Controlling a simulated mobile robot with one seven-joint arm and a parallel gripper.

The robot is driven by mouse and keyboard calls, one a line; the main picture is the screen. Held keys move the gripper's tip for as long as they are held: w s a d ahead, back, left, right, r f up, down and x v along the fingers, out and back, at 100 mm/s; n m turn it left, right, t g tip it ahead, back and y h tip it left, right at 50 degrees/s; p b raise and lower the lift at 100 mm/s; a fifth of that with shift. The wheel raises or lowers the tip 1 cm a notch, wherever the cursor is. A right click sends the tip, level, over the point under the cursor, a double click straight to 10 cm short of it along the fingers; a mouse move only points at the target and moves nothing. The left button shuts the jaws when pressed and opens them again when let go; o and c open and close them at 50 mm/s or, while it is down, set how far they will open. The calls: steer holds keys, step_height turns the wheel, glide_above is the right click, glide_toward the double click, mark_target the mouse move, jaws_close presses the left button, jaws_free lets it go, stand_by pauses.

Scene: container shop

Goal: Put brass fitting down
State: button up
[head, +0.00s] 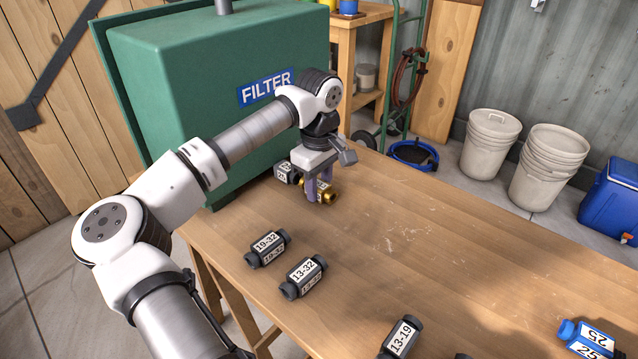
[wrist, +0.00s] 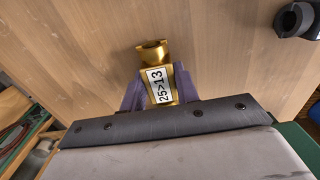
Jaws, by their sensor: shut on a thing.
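The brass fitting (head: 327,197) is a short gold piece with a white label. In the wrist view the brass fitting (wrist: 157,77) shows the label "25>13" and a flared end. My gripper (head: 318,190) is shut on it, with a purple finger on each side, near the back of the wooden table by the green FILTER box. In the wrist view my gripper's fingers (wrist: 158,92) press against its sides. Whether the fitting touches the table top cannot be told.
A dark fitting (head: 286,172) stands just left of my gripper. Dark labelled fittings (head: 267,248), (head: 304,277) and (head: 401,338) lie nearer the front. A blue fitting (head: 588,340) lies at the right. The green box (head: 215,90) stands behind. The table's middle (head: 420,250) is clear.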

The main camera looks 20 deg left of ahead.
mark_target(319, 183)
steer(key=shift+f, duration=0.2)
steer(key=o, duration=1)
steer(key=shift+r, duration=0.1)
step_height(319, 183, up, 12)
steer(key=shift+r, duration=0.15)
